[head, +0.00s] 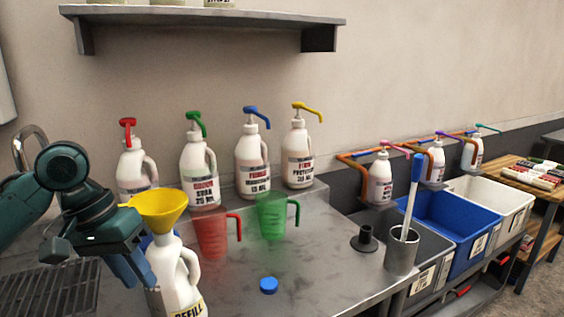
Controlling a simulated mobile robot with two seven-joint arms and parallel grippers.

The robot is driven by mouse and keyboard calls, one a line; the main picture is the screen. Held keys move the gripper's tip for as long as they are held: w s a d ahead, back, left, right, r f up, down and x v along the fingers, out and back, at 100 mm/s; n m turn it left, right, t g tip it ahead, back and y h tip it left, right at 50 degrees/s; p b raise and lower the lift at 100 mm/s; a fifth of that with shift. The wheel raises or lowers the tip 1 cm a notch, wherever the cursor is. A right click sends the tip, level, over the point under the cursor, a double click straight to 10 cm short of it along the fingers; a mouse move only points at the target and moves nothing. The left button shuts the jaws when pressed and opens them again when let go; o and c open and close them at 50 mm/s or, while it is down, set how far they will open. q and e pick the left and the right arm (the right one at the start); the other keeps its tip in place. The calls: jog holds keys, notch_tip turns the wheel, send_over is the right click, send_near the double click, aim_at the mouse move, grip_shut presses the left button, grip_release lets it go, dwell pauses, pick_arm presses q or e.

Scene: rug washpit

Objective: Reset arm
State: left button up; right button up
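My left arm comes in from the left, and its teal gripper (133,270) points down just left of a white refill bottle (177,270). Its two fingers show close together, and I cannot tell whether they are open or shut. Nothing is clearly held between them. A yellow funnel (158,208) sits in the mouth of the refill bottle, which stands upright near the counter's front. The gripper partly overlaps the bottle's left side, and I cannot tell whether they touch. My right gripper is not in view.
Several pump bottles (254,165) stand along the back of the steel counter (325,270). A red jug (210,235), a green jug (271,217) and a blue cap (269,285) are right of the refill bottle. A metal cup (402,255) holds a blue-handled tool. Bins (440,222) stand further right.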

pick_arm(q)
jog(key=s+d+f+m+t, duration=0.1)
jog(key=s+d+f, duration=0.3)
jog(key=f, duration=0.6)
jog(key=s+d+f+m+t, duration=0.1)
jog(key=s+d+f+m, duration=0.1)
jog(key=d+f, duration=0.6)
jog(key=s+a+f+n+y, duration=0.1)
jog(key=s+a+f+y, duration=0.1)
jog(key=s+a+f, duration=0.35)
jog(key=s+a+f+n+y, duration=0.1)
jog(key=s+a+f+n, duration=0.15)
jog(key=s, duration=0.55)
jog(key=w+d+f+m+t+h, duration=0.1)
jog(key=w+d+f+t+h, duration=0.1)
jog(key=w+d+f+t, duration=0.4)
jog(key=shift+w+d+f+m+t+h, duration=0.35)
jog(key=shift+d+f+t, duration=0.2)
jog(key=shift+f+t, duration=0.4)
